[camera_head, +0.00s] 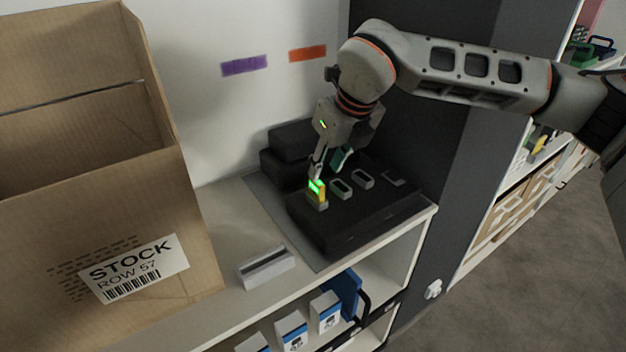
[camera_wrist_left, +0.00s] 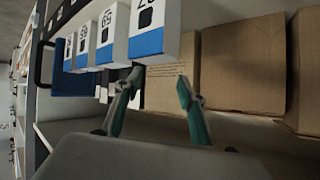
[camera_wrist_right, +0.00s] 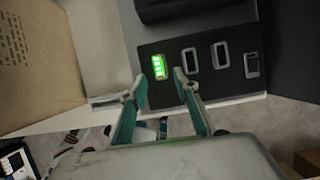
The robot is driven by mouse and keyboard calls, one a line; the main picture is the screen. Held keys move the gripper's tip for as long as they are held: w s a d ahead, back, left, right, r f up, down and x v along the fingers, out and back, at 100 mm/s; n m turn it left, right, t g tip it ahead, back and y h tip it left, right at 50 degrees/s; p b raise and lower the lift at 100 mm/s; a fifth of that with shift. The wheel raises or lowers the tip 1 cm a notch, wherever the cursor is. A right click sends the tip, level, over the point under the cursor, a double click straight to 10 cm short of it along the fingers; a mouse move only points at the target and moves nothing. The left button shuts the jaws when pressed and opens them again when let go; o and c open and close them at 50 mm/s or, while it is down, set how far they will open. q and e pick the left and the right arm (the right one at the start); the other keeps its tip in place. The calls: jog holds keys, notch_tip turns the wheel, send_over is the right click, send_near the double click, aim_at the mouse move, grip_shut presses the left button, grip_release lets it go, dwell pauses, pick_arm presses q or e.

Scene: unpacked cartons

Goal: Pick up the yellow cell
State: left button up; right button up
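The yellow cell (camera_head: 322,195) stands upright in the leftmost slot of a black charger block (camera_head: 345,228) on the shelf top. Its top glows green. In the right wrist view the cell (camera_wrist_right: 158,67) shows as a lit green face just beyond and between my fingertips. My right gripper (camera_head: 328,167) is open, pointing down above the cell; it also shows in the right wrist view (camera_wrist_right: 158,84). I cannot tell whether a finger touches the cell. My left gripper (camera_wrist_left: 157,82) is open and empty in the left wrist view, near a lower shelf. It is not in the head view.
Three other charger slots (camera_head: 341,188) look empty. A dark stepped block (camera_head: 291,141) stands behind. A grey slotted holder (camera_head: 266,267) lies front left, beside a large STOCK carton (camera_head: 95,230). Blue-white boxes (camera_wrist_left: 152,30) and brown cartons (camera_wrist_left: 242,65) are near my left gripper.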

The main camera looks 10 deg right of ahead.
aim_at(317, 183)
jog(key=x, duration=0.2)
jog(key=shift+a+f, duration=0.1)
jog(key=shift+f, duration=0.25)
jog(key=p+x, duration=0.1)
jog(key=x, duration=0.3)
jog(key=shift+w+a, duration=0.15)
jog(key=shift+w, duration=0.1)
jog(key=shift+w+f, duration=0.15)
jog(key=shift+f, duration=0.2)
grip_shut()
pick_arm(q)
jog(key=shift+s+f+g, duration=0.1)
jog(key=shift+s+g, duration=0.2)
jog(key=shift+s, duration=0.8)
